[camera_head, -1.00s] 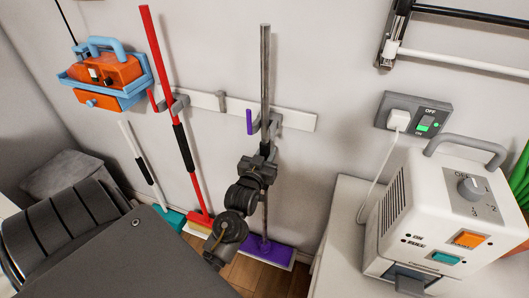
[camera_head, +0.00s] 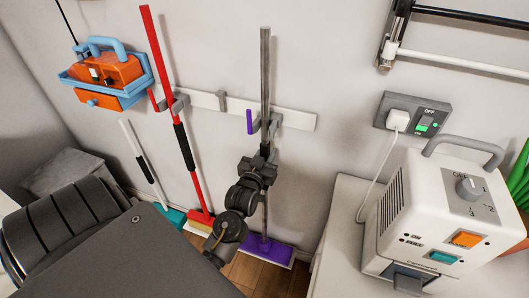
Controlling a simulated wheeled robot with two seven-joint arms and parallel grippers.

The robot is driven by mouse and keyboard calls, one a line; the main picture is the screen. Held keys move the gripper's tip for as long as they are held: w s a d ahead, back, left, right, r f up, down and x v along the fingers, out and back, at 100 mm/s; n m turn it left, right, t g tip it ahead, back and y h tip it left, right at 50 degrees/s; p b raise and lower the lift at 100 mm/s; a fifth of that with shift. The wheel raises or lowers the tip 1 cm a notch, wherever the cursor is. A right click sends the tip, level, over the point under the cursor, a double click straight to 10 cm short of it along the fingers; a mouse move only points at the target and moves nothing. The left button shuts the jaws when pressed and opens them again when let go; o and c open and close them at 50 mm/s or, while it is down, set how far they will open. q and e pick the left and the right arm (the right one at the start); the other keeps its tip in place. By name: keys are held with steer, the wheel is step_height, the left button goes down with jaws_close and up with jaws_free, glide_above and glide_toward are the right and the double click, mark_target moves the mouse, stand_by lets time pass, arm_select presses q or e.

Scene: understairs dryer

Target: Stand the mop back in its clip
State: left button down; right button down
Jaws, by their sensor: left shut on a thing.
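The mop has a long grey pole (camera_head: 265,75) and a flat purple head (camera_head: 265,248) on the wooden floor by the wall. It stands nearly upright against a white wall rail (camera_head: 298,119), at the rail's right-hand clip (camera_head: 275,122). The pole passes in front of or into that clip; I cannot tell whether it is fully seated. My left gripper (camera_head: 264,153) is shut on the pole just below the clip. My arm hides part of the pole's lower length. My right gripper is not in view.
A small white-handled brush (camera_head: 137,150) leans at left. A blue caddy (camera_head: 105,80) hangs above. A white machine (camera_head: 430,215) stands on the counter at right.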

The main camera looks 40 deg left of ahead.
arm_select(q)
steer(key=shift+r, duration=0.1)
steer(key=c, duration=1.1)
jaws_free()
steer(key=shift+o, duration=1.2)
steer(key=o, duration=0.6)
steer(key=shift+w, duration=0.1)
steer(key=shift+p+v, duration=1.95)
steer(key=shift+v, duration=4.1)
